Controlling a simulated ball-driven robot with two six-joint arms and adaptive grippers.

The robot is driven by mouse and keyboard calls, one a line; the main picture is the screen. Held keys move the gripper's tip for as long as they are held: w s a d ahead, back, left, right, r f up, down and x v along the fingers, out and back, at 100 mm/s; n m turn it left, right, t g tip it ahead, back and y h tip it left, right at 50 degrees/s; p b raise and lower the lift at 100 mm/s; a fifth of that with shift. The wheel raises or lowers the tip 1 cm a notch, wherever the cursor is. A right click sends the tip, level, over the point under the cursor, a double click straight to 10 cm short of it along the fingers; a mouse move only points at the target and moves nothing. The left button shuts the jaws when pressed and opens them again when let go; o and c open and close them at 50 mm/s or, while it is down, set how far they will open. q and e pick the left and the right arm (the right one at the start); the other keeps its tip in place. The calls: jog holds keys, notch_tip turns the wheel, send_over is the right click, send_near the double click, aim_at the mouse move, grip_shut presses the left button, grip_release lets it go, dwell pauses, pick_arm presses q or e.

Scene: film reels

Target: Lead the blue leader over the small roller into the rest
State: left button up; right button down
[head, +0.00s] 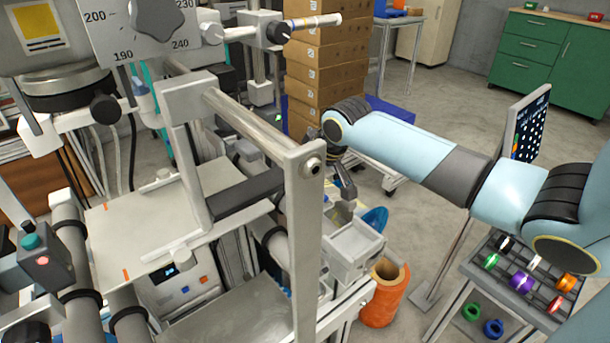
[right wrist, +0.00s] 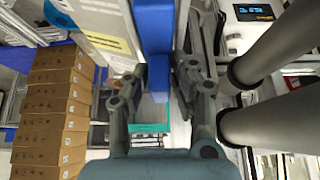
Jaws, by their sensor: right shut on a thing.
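My right gripper (right wrist: 160,80) is shut on the blue leader (right wrist: 155,30), a flat blue strip that runs up from between the fingers in the right wrist view. In the head view my right gripper (head: 343,186) hangs beyond the pale upright post, above a small white box-like unit. A blue rounded piece (head: 375,220) shows just right of it; I cannot tell whether it is part of the leader. I cannot pick out the small roller or the rest with certainty. My left gripper is not in view.
A pale frame with a post (head: 305,240) and crossbar (head: 250,122) stands in front of my right gripper. Thick grey cylinders (right wrist: 285,55) lie right in the wrist view. An orange roll (head: 384,295) stands below. Stacked cartons (head: 330,70) are behind.

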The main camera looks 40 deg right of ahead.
jog(key=shift+s+a+f, duration=0.1)
jog(key=shift+s+f, duration=0.25)
jog(key=shift+f, duration=0.2)
jog(key=c, duration=1.4)
grip_release()
jog(key=o, duration=0.4)
jog(key=shift+w+f, duration=0.2)
jog(key=shift+s, duration=0.1)
jog(key=shift+r, duration=0.15)
jog(key=v, duration=1.2)
jog(key=shift+w+r, duration=0.2)
jog(key=shift+w, duration=0.15)
